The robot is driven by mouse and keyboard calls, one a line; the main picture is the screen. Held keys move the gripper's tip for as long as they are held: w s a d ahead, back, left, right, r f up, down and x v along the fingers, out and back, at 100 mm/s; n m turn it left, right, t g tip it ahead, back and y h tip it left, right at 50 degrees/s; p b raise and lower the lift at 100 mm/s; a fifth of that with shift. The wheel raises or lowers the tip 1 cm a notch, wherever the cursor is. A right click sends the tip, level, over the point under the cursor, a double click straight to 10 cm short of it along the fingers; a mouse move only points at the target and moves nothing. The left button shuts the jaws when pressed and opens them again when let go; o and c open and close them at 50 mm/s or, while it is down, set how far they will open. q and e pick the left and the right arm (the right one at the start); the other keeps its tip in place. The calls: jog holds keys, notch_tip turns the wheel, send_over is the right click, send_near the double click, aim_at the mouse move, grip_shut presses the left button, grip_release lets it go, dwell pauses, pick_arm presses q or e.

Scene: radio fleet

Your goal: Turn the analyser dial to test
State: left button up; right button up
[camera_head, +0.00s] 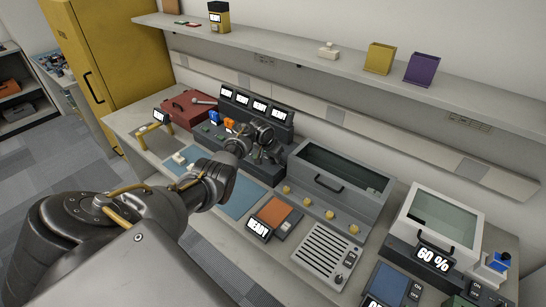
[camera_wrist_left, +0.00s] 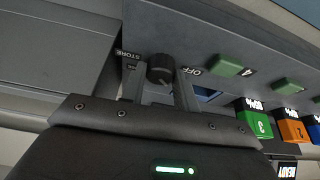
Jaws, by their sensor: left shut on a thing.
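The analyser (camera_head: 282,117) is the dark station with several small lit displays at the back of the bench. My left gripper (camera_head: 266,143) reaches to the right part of its front. In the left wrist view its two fingers (camera_wrist_left: 160,88) stand on either side of a round black dial (camera_wrist_left: 160,67) and are shut on it. The labels STORE (camera_wrist_left: 128,56) and OFF (camera_wrist_left: 192,71) show beside the dial. I cannot tell which label its pointer faces, and no TEST label is readable. In the head view the arm hides the dial. My right gripper is out of view.
Green buttons (camera_wrist_left: 230,65) and green (camera_wrist_left: 256,122), orange (camera_wrist_left: 291,130) and blue units are close to the gripper in the wrist view. A grey lidded box (camera_head: 340,186) stands right of the analyser, a red case (camera_head: 187,110) left. A shelf (camera_head: 330,66) runs above.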

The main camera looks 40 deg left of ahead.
pick_arm(q)
jog(key=shift+m, duration=0.4)
jog(key=o, duration=1)
jog(key=shift+c, duration=0.2)
jog(key=p+v, duration=0.2)
jog(key=v, duration=0.8)
jog(key=shift+a+r+p, duration=0.15)
jog(key=shift+r+p, duration=0.25)
jog(key=shift+s, duration=0.1)
